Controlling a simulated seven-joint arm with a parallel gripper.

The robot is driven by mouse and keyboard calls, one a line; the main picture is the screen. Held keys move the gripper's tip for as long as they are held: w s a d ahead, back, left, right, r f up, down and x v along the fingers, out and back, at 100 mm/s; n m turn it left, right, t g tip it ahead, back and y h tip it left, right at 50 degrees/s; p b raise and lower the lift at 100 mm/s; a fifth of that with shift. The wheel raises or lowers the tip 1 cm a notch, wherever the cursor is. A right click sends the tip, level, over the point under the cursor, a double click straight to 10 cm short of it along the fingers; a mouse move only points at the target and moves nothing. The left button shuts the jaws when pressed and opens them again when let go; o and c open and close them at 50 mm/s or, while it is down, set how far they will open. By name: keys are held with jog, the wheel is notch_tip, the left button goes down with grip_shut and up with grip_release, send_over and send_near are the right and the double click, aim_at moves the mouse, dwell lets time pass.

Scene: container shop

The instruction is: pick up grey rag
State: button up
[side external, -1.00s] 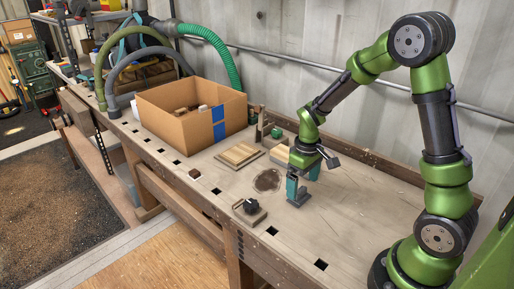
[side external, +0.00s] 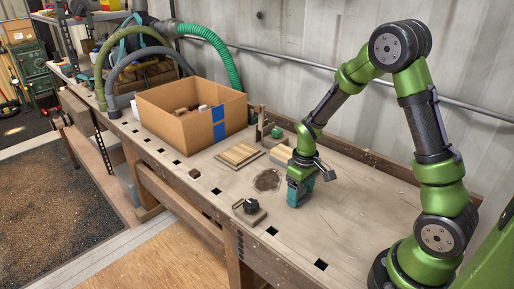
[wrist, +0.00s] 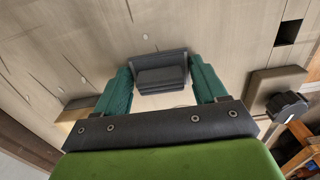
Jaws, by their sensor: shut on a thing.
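The grey rag (wrist: 160,77) looks dark and folded. In the wrist view it sits between the two teal fingers of my gripper (wrist: 161,88). My gripper is shut on it, with a finger against each side. In the side external view my gripper (side external: 300,196) is low over the bench top, pointing down. The rag is mostly hidden by the fingers there, and I cannot tell whether it still touches the bench.
A black knob on a block (side external: 250,207) stands near the front edge. Stacked wood pieces (side external: 239,155) and a cardboard box (side external: 180,123) lie farther left. Bare bench lies to the right.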

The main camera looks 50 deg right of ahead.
aim_at(301, 190)
jog(key=shift+r, duration=0.15)
notch_tip(301, 190, up, 10)
jog(key=shift+f, duration=0.1)
dwell(0.3)
